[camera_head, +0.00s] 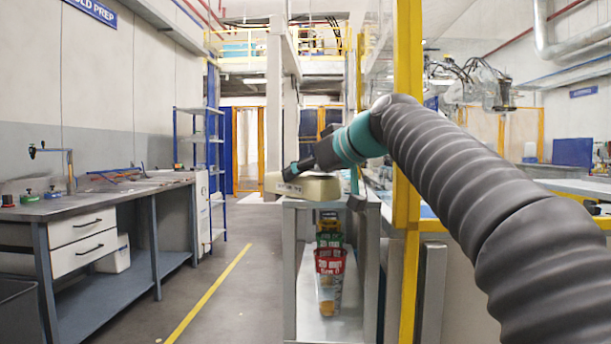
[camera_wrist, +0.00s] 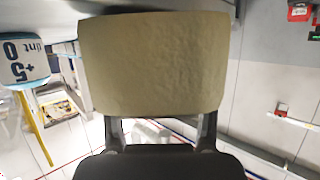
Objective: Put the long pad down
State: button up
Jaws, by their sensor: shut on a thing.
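The long pad is a beige block with rounded edges (camera_head: 303,187), seen at the top of a grey stand (camera_head: 289,270) in the head view. In the wrist view the pad (camera_wrist: 152,62) fills the upper middle, its surface slightly rough. My gripper (camera_head: 290,172) reaches it from the upper right and is shut on it. Both fingers (camera_wrist: 160,118) meet the pad's near edge in the wrist view. The pad looks level and very close to the stand's top; I cannot tell whether it touches. My arm hides part of the area to its right.
Red and green printed containers (camera_head: 330,265) stand on the stand's lower shelf. A yellow post (camera_head: 407,150) rises just right of the stand, near my arm. A workbench (camera_head: 90,200) with drawers and small tools lines the left. The floor aisle (camera_head: 235,300) between is clear.

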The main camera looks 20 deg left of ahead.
jog(key=shift+f, duration=0.1)
jog(key=o, duration=1.2)
